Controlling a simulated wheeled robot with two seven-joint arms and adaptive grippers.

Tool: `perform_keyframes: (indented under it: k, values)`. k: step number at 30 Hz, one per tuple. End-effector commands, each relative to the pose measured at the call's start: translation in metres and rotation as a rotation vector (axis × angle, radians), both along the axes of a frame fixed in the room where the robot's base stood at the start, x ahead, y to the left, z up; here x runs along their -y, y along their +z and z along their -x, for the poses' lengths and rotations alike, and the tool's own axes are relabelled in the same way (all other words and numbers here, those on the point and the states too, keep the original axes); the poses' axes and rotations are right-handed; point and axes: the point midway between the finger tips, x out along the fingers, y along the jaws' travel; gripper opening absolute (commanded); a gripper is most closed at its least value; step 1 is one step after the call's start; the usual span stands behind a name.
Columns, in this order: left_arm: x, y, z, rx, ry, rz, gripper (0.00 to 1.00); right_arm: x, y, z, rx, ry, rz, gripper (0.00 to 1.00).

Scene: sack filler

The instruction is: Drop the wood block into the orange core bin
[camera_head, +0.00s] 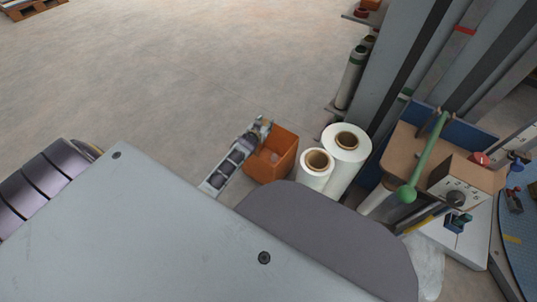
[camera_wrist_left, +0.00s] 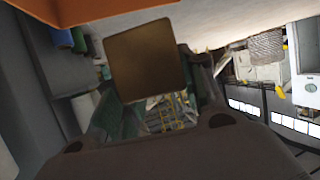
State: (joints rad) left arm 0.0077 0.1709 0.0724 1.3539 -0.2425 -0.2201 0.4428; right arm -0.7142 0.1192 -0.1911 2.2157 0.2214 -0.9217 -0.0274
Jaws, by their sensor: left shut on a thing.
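The orange core bin (camera_head: 272,168) stands on the floor near the middle of the head view, open at the top. My left gripper (camera_head: 262,126) is at its back left rim. The left wrist view shows the wood block (camera_wrist_left: 146,60) as a brown square face between the fingers of the left gripper (camera_wrist_left: 150,92), which is shut on it. An orange wall (camera_wrist_left: 85,10), which looks like the bin, crosses the top left of that view close to the block. I cannot make out the block in the head view. My right gripper is not in view.
Two white film rolls (camera_head: 345,160) (camera_head: 314,172) stand just right of the bin. Further right are a machine with a green lever (camera_head: 428,155) and a control box (camera_head: 462,187). Grey columns (camera_head: 405,50) rise behind. The floor (camera_head: 170,80) left of and behind the bin is clear.

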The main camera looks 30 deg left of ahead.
Motion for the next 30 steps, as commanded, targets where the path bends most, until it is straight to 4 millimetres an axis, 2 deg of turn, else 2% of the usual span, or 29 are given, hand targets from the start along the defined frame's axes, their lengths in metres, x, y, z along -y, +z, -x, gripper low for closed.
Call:
perform_keyframes:
  k: [12, 30]
  values:
    - [0.0040, 0.0099, -0.0053, 0.002, -0.021, 0.001, 0.15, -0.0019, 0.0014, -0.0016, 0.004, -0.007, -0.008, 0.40]
    - [0.0038, 0.0035, -0.0049, 0.001, -0.020, 0.001, 0.15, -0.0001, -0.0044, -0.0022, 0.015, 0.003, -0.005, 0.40]
